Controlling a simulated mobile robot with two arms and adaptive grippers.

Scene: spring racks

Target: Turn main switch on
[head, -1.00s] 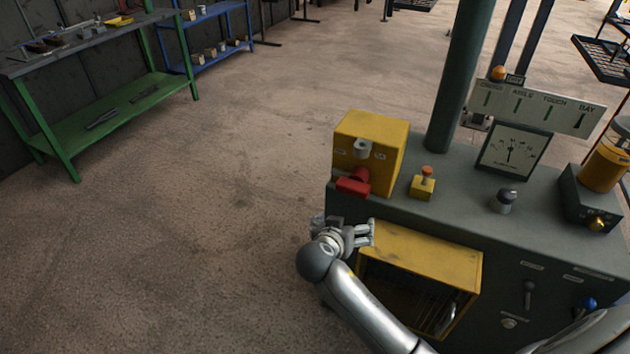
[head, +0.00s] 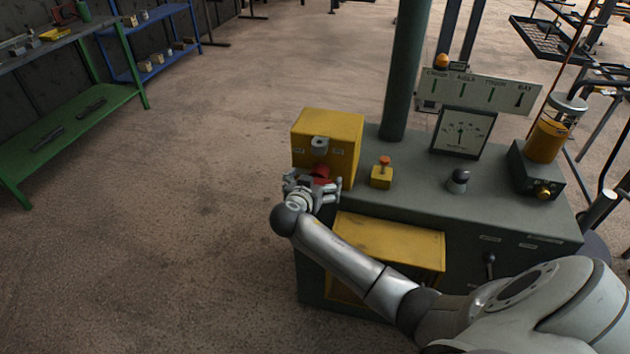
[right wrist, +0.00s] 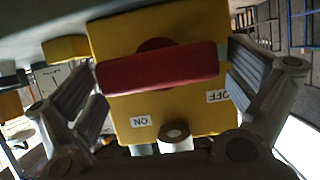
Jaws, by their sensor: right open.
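The main switch is a yellow box (head: 335,125) at the left end of the grey-green console. Its red handle (head: 320,173) is mostly hidden behind my right gripper (head: 318,190) in the head view. In the right wrist view the red handle (right wrist: 158,70) lies across the yellow face (right wrist: 190,30), between my right gripper's open fingers (right wrist: 165,85). Neither finger clearly presses on it. An ON label (right wrist: 141,121) and an OFF label (right wrist: 217,97) show on the face, upside down. My left gripper is not in view.
A yellow button box (head: 381,177), a dark knob (head: 458,181), a dial meter (head: 461,134) and an orange cylinder (head: 547,138) stand on the console top (head: 420,200). A yellow compartment (head: 390,240) juts out below the switch. The floor to the left (head: 150,250) is clear.

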